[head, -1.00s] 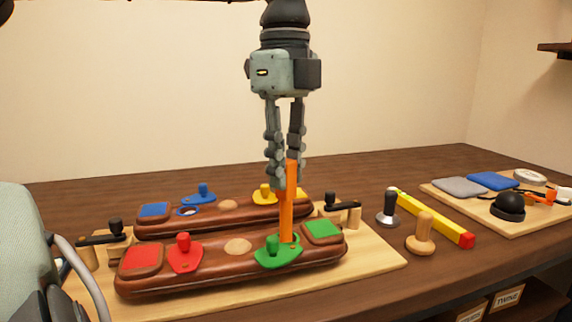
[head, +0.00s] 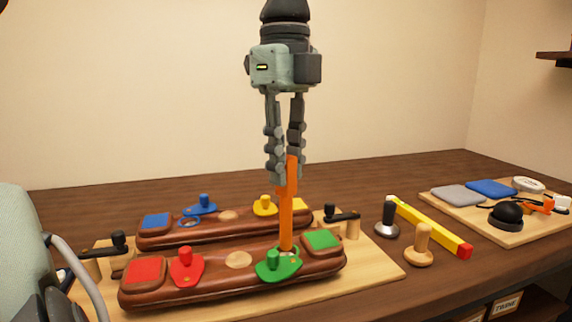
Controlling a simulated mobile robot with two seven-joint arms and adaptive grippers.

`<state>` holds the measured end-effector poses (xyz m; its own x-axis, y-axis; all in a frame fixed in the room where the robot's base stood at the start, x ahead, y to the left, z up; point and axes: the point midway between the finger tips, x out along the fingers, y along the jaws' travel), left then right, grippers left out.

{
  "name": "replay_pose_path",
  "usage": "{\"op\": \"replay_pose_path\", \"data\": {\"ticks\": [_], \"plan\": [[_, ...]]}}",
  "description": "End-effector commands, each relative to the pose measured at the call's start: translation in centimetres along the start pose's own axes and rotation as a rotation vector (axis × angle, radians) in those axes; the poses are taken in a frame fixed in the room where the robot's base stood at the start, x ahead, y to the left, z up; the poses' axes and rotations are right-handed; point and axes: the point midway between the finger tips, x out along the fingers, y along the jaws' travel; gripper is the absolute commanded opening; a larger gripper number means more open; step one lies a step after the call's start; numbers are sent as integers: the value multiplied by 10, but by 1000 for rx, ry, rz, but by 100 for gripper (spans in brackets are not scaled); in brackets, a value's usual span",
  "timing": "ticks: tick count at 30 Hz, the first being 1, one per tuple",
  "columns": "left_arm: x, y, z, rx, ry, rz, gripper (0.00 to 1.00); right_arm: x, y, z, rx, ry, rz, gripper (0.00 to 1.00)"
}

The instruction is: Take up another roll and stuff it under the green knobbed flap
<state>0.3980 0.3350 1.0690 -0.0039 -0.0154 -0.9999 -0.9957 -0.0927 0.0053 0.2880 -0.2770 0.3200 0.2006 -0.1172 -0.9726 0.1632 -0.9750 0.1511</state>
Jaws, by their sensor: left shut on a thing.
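My left gripper (head: 284,178) hangs above the front brown saddle-like piece (head: 222,280). It is shut on a long orange stick-like piece (head: 286,215), held nearly upright. The lower end of the orange piece is at the far side of the green knobbed flap (head: 277,266), beside a pale-rimmed opening (head: 290,251) there. I cannot tell how far it goes in. The flap lies near the right end of the front piece, next to a green square pad (head: 322,240). No separate roll can be made out. My right gripper is not in view.
A red knobbed flap (head: 187,267) is on the front piece. A second brown piece (head: 228,228) with blue and yellow flaps stands behind. Dark-knobbed clamps (head: 341,217) flank them. A black-topped tool (head: 387,217), wooden knob (head: 418,246) and yellow bar (head: 430,226) lie right.

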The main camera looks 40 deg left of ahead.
Motion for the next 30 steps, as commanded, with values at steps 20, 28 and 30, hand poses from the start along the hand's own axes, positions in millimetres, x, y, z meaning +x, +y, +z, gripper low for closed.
{"op": "replay_pose_path", "data": {"ticks": [20,28,30], "plan": [[-47,0,0,-1,-1,-2,0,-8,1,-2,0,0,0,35],[-51,0,-1,0,0,-2,0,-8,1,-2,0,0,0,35],[-51,0,-1,0,0,-2,0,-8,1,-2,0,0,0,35]]}}
